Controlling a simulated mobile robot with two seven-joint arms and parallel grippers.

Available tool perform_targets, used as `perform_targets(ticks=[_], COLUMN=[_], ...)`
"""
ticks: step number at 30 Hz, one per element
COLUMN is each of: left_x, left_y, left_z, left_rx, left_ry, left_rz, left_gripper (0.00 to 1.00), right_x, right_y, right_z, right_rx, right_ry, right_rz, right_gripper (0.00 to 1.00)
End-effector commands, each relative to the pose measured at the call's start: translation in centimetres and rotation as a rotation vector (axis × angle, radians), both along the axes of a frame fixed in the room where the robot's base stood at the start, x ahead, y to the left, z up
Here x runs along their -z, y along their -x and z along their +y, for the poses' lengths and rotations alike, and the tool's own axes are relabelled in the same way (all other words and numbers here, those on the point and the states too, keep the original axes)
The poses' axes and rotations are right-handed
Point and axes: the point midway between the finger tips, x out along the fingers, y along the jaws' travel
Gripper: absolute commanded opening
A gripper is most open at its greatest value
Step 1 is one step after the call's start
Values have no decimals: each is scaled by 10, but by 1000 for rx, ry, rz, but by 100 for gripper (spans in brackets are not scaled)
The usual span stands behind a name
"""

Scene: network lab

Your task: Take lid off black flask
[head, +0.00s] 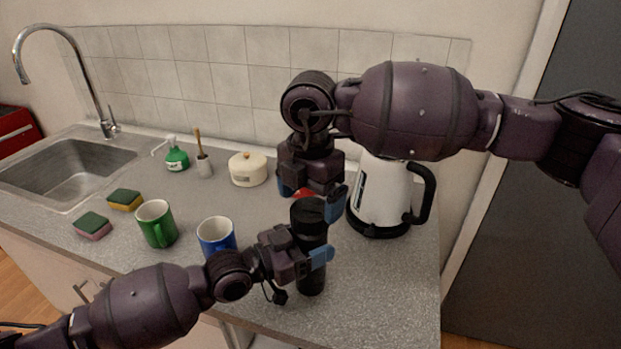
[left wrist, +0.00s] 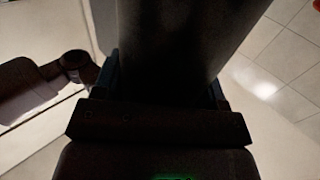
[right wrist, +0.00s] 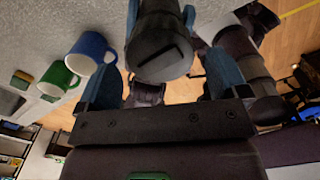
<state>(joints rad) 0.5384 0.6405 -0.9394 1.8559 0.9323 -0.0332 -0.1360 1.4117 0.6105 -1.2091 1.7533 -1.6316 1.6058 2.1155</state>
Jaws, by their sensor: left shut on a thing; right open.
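The black flask (head: 312,282) stands upright near the counter's front edge, with its black lid (head: 309,208) on top. My left gripper (head: 318,256) is shut around the flask's body from the left. In the left wrist view the dark flask body (left wrist: 185,40) fills the space between the fingers. My right gripper (head: 322,200) is open, pointing down at the lid from above. In the right wrist view the lid's round top (right wrist: 162,58), with a bar across it, lies between the two blue fingers. I cannot tell whether they touch it.
A white kettle (head: 380,195) stands close on the right. A blue mug (head: 216,236) and a green mug (head: 156,223) stand left of the flask. A red thing (head: 303,192) behind the lid is mostly hidden. Sponges, a cream pot (head: 247,169) and a sink lie farther left.

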Motion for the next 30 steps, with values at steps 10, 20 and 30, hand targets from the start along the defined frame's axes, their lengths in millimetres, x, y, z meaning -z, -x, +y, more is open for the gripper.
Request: perform_targets(ticks=[10,20,30], left_x=[1,1,1], left_y=[0,0,0], left_z=[0,0,0], left_rx=[0,0,0], left_ry=[-1,-1,-1], left_rz=[3,3,3], left_gripper=[0,0,0], right_x=[31,32,32], right_y=[0,0,0], right_z=[0,0,0], right_rx=[0,-1,-2], right_ry=[-1,-1,0], right_rz=[1,1,0], right_gripper=[93,90,44])
